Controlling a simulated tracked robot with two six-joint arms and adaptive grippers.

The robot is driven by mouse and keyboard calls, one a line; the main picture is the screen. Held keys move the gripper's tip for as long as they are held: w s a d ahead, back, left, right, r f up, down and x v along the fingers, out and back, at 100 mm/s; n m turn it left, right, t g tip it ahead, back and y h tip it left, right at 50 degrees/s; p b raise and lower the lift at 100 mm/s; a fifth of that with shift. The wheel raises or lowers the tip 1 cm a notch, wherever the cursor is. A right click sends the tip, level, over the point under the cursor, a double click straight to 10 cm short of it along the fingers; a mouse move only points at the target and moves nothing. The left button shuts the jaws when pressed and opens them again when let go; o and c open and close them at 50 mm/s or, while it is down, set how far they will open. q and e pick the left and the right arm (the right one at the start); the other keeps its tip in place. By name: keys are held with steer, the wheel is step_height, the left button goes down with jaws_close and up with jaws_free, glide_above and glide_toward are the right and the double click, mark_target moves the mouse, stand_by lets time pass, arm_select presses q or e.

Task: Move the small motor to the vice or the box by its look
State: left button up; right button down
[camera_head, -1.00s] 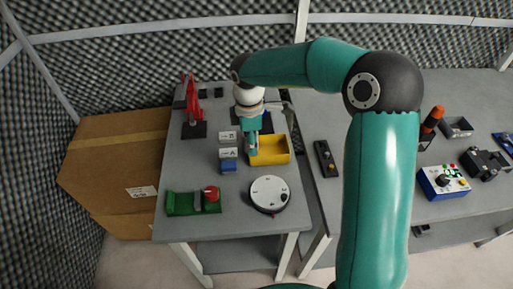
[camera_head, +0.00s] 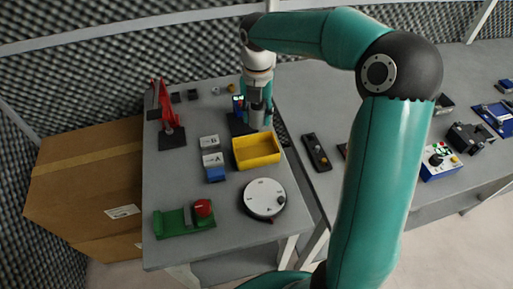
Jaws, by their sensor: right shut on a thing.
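My right gripper (camera_head: 257,120) is over the far right part of the near table, beyond the yellow open box (camera_head: 257,160). Its teal fingers are shut on a small grey cylindrical thing (camera_head: 257,115), which looks like the small motor; the fingers hide much of it. A dark plate with a blue upright part (camera_head: 237,104) is just left of the gripper; it may be the vice, but I cannot tell. I cannot tell whether the held thing touches the plate. The yellow box looks empty. My left gripper is not in view.
A green fixture with a red knob (camera_head: 203,208) and a round white dial (camera_head: 264,198) are at the front. Blocks marked A (camera_head: 212,160) and B (camera_head: 209,142) stand mid-table. A red upright device (camera_head: 169,115) is at the back left. A cardboard box (camera_head: 85,185) stands left.

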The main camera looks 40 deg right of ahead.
mark_target(256, 155)
step_height(256, 155, down, 14)
steer(key=shift+w+f, duration=0.1)
steer(key=shift+f, duration=0.05)
stand_by(0.3)
steer(key=c, duration=0.6)
jaws_free()
steer(key=shift+a, duration=0.1)
step_height(256, 155, up, 12)
steer(key=shift+r, duration=0.1)
stand_by(0.4)
